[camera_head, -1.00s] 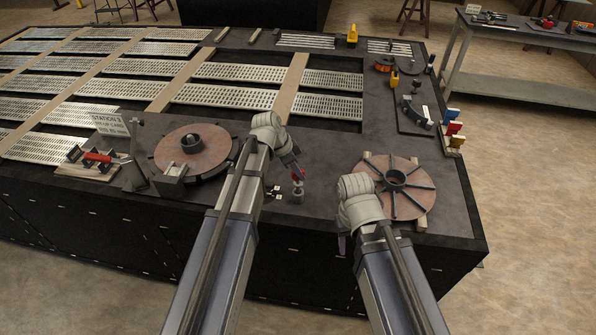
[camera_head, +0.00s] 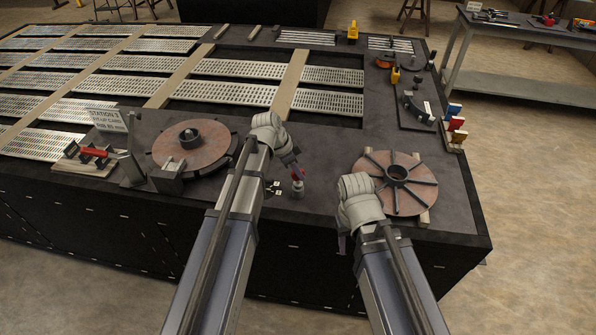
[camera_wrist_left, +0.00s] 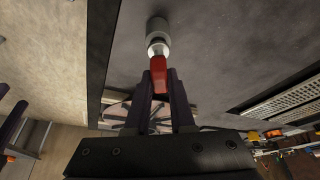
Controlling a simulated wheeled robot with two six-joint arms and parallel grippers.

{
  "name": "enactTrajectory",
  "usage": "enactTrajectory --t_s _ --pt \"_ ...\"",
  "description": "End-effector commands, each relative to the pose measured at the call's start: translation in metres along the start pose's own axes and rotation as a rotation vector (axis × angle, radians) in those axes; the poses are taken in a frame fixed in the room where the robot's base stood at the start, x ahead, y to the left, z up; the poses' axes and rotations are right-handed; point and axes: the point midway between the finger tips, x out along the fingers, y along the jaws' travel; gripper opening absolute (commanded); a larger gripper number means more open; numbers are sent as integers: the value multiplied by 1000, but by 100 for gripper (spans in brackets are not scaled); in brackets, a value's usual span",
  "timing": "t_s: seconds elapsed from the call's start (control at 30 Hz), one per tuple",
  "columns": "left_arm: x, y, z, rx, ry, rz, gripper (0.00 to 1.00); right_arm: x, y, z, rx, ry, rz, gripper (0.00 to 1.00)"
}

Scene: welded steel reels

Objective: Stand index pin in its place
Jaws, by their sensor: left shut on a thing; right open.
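The index pin has a red grip (camera_wrist_left: 158,72) and a bright metal end, and my left gripper (camera_wrist_left: 160,88) is shut on the red part. In the head view, my left gripper (camera_head: 295,166) is over the table near its front edge. My right gripper (camera_head: 342,243) is open and empty at the table's front edge.
A reel disc with a dark hub (camera_head: 190,148) lies left of my left arm. A spoked reel (camera_head: 397,180) lies beside my right arm.

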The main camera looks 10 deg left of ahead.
Motion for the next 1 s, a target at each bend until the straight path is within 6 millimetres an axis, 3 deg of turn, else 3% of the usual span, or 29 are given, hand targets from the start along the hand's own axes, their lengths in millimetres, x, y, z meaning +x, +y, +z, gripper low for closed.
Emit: enactTrajectory --t_s 0.33,0.37,0.67,1.0 --pt "9 0 4 0 0 0 0 10 -1 -1 0 0 0 50" --pt "8 0 3 0 0 0 24 8 -1 0 0 0 0 50" --pt "7 0 3 0 0 0 57 8 -1 0 0 0 0 50" --pt "5 0 3 0 0 0 57 5 0 0 0 0 0 50"
